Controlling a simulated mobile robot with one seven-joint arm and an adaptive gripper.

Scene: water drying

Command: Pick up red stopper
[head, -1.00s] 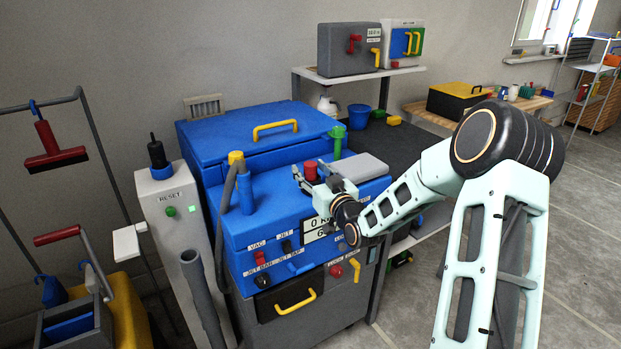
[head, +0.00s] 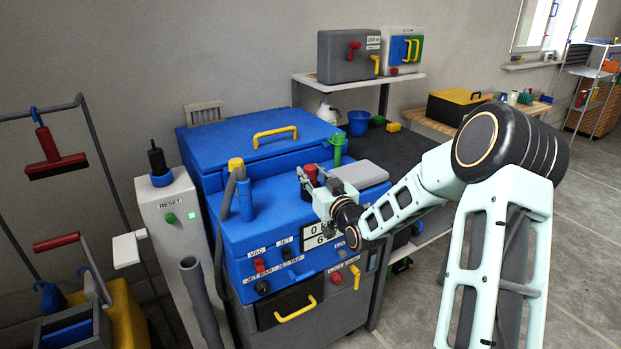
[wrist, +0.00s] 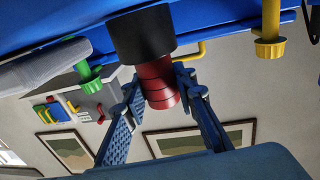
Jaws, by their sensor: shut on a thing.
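The red stopper (head: 310,170) stands upright at the top of the blue machine (head: 262,232). In the wrist view, which shows the scene upside down, the red stopper (wrist: 158,84) has stacked ridges and joins a wide black collar (wrist: 142,34) by the blue surface. My gripper (head: 309,180) is at the stopper from the right side in the head view. In the wrist view its two fingers (wrist: 157,76) lie on either side of the red part, and it is shut on it. I cannot tell whether the collar rests on the machine.
A blue post with a yellow top (head: 236,164) and hose stands left of the stopper. A green fitting (head: 338,146) and a grey pad (head: 358,174) are close behind and right. A grey RESET box (head: 170,225) stands left.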

